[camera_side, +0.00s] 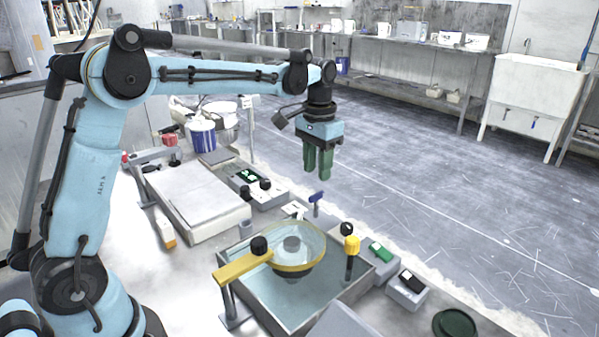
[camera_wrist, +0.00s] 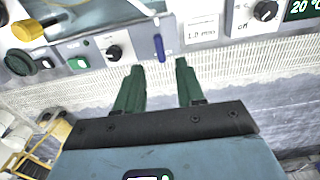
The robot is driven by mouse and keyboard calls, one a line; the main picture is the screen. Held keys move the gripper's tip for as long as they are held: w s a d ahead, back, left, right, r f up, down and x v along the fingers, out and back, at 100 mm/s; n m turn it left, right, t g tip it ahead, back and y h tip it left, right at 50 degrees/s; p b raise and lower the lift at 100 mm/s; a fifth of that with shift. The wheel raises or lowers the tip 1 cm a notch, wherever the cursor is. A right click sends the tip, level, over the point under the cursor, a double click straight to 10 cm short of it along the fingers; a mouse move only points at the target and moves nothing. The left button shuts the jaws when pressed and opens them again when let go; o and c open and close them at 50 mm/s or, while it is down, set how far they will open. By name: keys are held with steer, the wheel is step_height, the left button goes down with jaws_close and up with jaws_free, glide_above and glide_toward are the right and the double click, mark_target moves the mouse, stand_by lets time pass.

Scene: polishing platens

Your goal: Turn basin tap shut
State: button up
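A blue lever handle (camera_side: 316,198), which looks like the basin tap, stands at the back edge of the water basin (camera_side: 240,258) in the side view. It also shows in the wrist view (camera_wrist: 159,47), against a grey panel just beyond my fingertips. My gripper (camera_side: 318,176) points down and hangs above the handle, apart from it. In the wrist view my green fingers (camera_wrist: 158,66) stand apart with nothing between them, and the handle's end lies near the gap. How far the tap is turned I cannot tell.
A yellow-rimmed round platen (camera_side: 313,262) on a yellow arm (camera_side: 242,268) covers part of the basin. A yellow knob (camera_side: 351,244) stands at its right. A control box with a green display (camera_side: 247,176) and a white slab (camera_side: 200,197) lie left. Open floor lies behind.

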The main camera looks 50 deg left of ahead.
steer(key=shift+r, duration=2.95)
steer(key=t, duration=0.4)
glide_toward(314, 196)
steer(key=s+d+r, duration=0.2)
steer(key=s+r, duration=0.2)
steer(key=s, duration=0.2)
steer(key=s+f+t, duration=0.1)
steer(key=s+f, duration=0.1)
steer(key=s+d+f+t, duration=0.1)
steer(key=s+f, duration=0.1)
steer(key=s, duration=0.1)
steer(key=s+f+t, duration=0.1)
steer(key=s+f, duration=0.1)
steer(key=shift+s+d+f, duration=0.3)
steer(key=shift+d, duration=0.1)
